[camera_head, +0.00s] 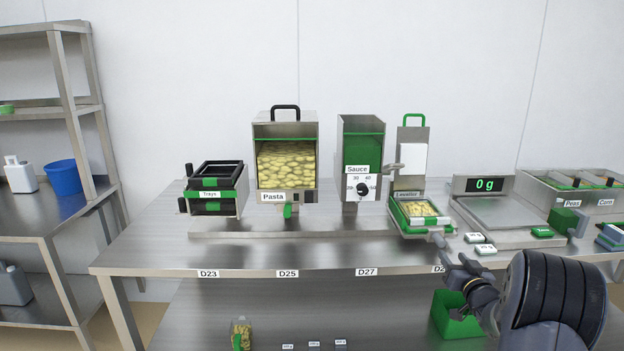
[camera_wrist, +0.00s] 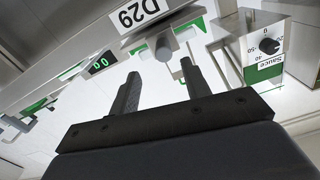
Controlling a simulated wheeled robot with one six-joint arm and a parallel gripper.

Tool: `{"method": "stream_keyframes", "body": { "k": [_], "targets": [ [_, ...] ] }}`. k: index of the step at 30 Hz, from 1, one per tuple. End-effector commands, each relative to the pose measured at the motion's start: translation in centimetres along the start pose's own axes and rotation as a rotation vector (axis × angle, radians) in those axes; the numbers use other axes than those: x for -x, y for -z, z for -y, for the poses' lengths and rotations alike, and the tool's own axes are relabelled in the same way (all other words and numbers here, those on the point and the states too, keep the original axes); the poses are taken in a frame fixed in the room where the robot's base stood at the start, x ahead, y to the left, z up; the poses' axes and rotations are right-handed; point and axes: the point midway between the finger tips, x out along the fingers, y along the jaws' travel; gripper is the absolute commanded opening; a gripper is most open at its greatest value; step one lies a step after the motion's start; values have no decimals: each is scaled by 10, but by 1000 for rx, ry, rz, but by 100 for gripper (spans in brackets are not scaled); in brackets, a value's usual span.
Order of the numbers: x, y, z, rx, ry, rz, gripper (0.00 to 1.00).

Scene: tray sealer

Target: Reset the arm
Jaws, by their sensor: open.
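My gripper (camera_head: 456,264) is at the front right of the steel table, in front of the leveller (camera_head: 411,182). In the wrist view my gripper (camera_wrist: 158,72) shows two dark fingers spread apart with nothing between them. A tray with pasta (camera_head: 418,208) sits in the leveller. My gripper appears apart from it, though the exact gap is hard to tell. In the tilted wrist view, the D29 label (camera_wrist: 139,13) on the table edge lies beyond the fingers.
The pasta dispenser (camera_head: 285,130), sauce dispenser (camera_head: 362,145) and black trays holder (camera_head: 213,188) stand left of the leveller. A scale (camera_head: 500,211) reading 0 g stands to its right, beside Peas and Corn bins (camera_head: 575,190). The table's front left is clear.

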Motion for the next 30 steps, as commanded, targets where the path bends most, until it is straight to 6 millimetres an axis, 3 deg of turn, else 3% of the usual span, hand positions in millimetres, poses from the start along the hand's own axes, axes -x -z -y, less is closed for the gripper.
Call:
{"method": "stream_keyframes", "body": {
  "k": [9,15,30],
  "targets": [
    [-51,-2,2,0,3,1,45],
    [-73,-1,2,0,3,0,45],
    [-80,-1,5,0,2,1,45]
  ]
}}
